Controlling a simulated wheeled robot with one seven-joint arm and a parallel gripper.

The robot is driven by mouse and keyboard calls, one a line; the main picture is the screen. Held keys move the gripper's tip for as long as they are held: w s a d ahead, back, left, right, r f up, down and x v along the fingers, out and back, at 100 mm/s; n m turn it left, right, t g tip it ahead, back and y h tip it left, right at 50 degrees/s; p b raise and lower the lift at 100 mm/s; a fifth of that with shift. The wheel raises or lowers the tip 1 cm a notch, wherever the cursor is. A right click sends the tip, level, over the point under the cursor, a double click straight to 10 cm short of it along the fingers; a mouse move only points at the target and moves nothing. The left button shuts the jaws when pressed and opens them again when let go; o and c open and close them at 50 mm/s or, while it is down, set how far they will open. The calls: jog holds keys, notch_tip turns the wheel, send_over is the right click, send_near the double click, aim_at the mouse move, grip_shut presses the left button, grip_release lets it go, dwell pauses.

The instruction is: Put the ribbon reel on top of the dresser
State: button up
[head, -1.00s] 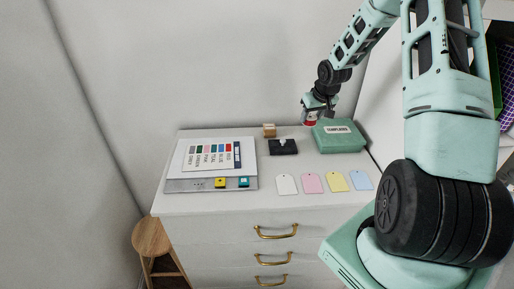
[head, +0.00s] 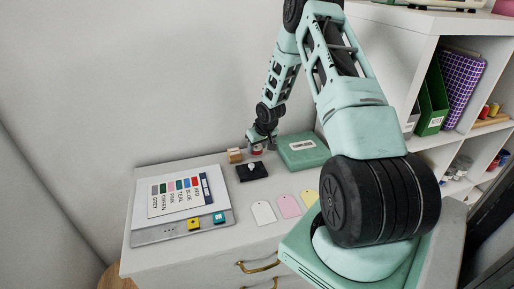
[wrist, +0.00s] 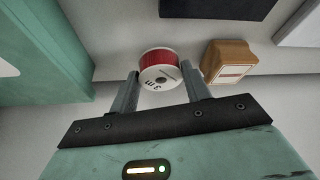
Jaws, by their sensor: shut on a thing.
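The ribbon reel (wrist: 160,66) is small, with red ribbon and a white flange marked "3m". In the wrist view it sits between the two fingertips of my gripper (wrist: 162,80), which is shut on it. In the head view my gripper (head: 258,146) is over the back of the white dresser (head: 150,252), between a wooden block and a green box. The reel (head: 257,152) shows there as a small red and white spot below the fingers. I cannot tell whether it touches the dresser top.
The green box (head: 303,157), wooden block (head: 234,155) and black stand (head: 252,173) are close around my gripper. A colour-name board (head: 177,205) lies at left, coloured tags (head: 289,207) at front. A shelf unit (head: 395,37) stands at right.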

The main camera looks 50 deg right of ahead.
jog(key=shift+f, duration=0.65)
jog(key=shift+f, duration=0.2)
jog(key=o, duration=1)
jog(key=shift+o, duration=0.2)
jog(key=shift+r, duration=0.15)
